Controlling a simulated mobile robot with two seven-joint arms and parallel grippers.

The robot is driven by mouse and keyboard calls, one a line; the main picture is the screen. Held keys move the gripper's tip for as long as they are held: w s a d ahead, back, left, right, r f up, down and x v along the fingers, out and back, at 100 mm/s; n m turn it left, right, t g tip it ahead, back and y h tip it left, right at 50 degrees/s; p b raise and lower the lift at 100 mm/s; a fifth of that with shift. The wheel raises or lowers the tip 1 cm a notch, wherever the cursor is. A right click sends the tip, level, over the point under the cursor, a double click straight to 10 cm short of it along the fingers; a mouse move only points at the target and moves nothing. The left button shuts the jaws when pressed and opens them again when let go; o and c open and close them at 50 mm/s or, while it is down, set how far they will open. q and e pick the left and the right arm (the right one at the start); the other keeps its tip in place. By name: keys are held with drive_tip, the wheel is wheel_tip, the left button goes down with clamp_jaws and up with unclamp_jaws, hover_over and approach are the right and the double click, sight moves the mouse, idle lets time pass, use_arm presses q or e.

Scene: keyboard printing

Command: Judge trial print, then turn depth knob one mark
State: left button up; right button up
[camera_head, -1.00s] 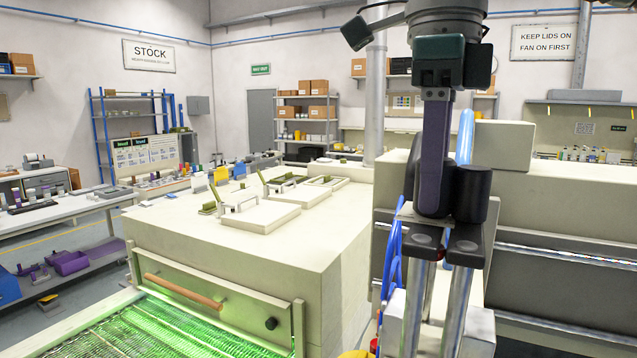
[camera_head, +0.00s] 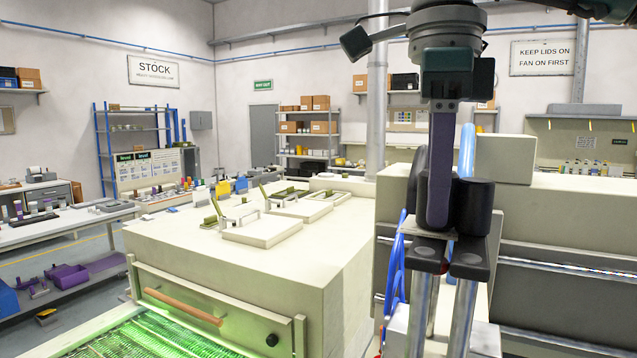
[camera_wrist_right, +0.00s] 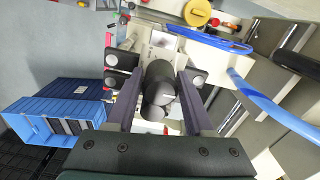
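My right gripper (camera_wrist_right: 161,78) points down over the press head, with its two purple fingers spread apart. A black round knob (camera_wrist_right: 160,95) with a white mark sits between the fingers in the right wrist view. Small gaps seem to show beside it; contact at the tips is unclear. In the head view the gripper (camera_head: 440,222) shows one finger, with the other hidden. Black cylindrical parts (camera_head: 475,207) stand beside it, above dark clamps (camera_head: 468,258) on metal posts. I cannot make out a trial print. My left gripper is not in view.
A cream dryer housing (camera_head: 330,245) stands left of the posts, with a green-lit mesh belt (camera_head: 140,335) before it. Blue hoses (camera_head: 396,270) run close to the gripper. A blue bin (camera_wrist_right: 70,108) and a yellow round knob (camera_wrist_right: 197,12) show in the right wrist view.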

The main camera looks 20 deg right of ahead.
drive_tip(key=o, duration=0.3)
drive_tip(key=shift+o, duration=0.2)
wheel_tip(320, 180, up, 10)
drive_tip(key=p, duration=0.8)
